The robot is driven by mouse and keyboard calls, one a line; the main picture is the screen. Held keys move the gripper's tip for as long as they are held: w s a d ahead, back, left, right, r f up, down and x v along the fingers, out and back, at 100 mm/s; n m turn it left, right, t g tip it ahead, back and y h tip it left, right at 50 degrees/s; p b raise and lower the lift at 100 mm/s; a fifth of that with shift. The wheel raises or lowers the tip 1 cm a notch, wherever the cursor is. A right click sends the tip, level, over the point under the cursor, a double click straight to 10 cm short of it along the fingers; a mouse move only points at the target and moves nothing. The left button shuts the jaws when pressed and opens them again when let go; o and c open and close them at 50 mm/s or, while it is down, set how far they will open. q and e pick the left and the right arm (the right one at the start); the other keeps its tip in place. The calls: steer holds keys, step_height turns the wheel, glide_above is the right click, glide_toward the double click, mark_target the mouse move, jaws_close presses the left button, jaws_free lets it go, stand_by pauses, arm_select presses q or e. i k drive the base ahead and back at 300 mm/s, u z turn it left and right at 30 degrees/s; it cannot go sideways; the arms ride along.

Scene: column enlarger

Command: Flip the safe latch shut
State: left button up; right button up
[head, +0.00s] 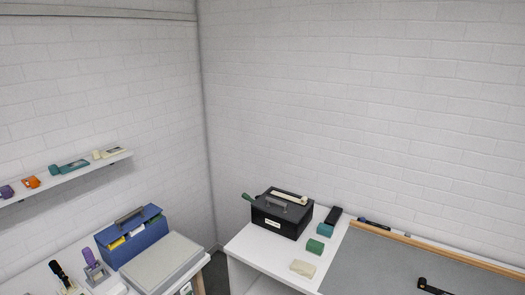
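A black box (282,222) with a grey carry handle and a small white label on its front stands on the white counter, and it may be the safe. A pale bar-shaped piece (290,197) lies along its top, and a green piece (249,197) sticks out at its left end. I cannot make out which part is the latch, or whether it is open or shut. Neither of my grippers is in view.
Green and teal blocks (315,246), a cream block (302,268) and a black block (333,215) sit right of the box. A wood-edged grey board (400,265) lies further right. A blue file box (132,238) and wall shelf (80,178) are left.

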mark_target(245, 196)
steer(key=u, duration=0.55)
steer(key=i, duration=1.65)
steer(key=u, duration=0.45)
